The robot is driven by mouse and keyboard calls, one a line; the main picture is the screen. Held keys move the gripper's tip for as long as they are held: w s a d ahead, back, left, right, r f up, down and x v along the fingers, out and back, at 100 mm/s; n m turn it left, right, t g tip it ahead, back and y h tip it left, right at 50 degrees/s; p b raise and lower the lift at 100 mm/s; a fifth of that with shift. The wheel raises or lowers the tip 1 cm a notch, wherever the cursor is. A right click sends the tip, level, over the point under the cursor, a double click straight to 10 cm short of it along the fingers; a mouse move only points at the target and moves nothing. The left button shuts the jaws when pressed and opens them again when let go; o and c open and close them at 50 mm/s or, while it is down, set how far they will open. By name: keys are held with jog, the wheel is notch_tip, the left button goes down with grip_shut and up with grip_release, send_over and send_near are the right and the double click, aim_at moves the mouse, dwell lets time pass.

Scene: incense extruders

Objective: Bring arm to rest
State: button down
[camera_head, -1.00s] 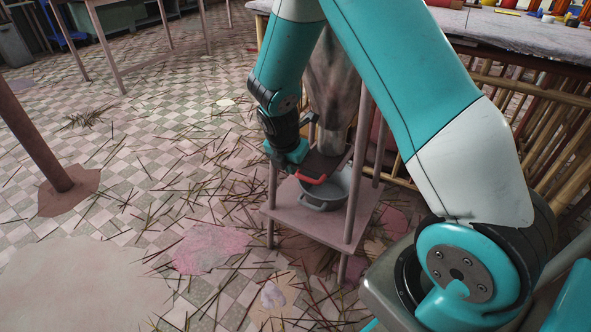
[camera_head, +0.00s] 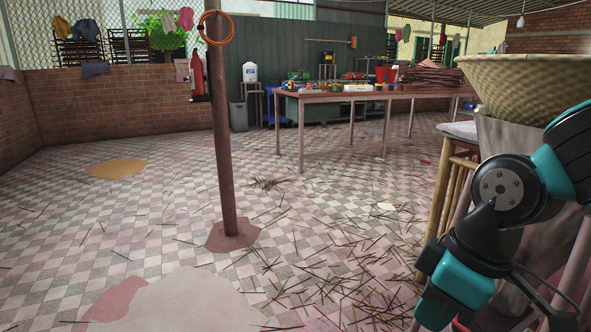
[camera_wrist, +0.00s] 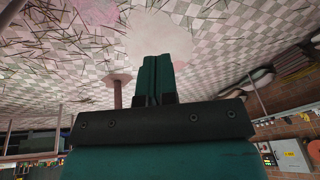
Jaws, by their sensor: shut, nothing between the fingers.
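In the wrist view my gripper (camera_wrist: 156,75) is shut, with its two teal fingers side by side and nothing between them. Tiled floor lies beyond the fingertips, and the wrist picture is upside down. In the head view my teal and black arm is folded at the right edge, in front of a grey metal machine body. The fingertips are not clearly seen in the head view.
A rusty post (camera_head: 221,130) stands left of my arm. A woven basket (camera_head: 525,85) sits close above the arm at right. A long table (camera_head: 345,95) with colourful items stands at the back. Loose sticks (camera_head: 340,280) litter the floor. Open floor lies at left.

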jog(key=s+a+r+m+y, duration=0.1)
jog(key=s+a+r+m, duration=0.2)
jog(key=s, duration=0.6)
notch_tip(320, 180, up, 26)
jog(key=w+p, duration=0.1)
jog(key=p, duration=2.5)
jog(key=shift+d+g, duration=0.35)
jog(key=shift+g, duration=0.05)
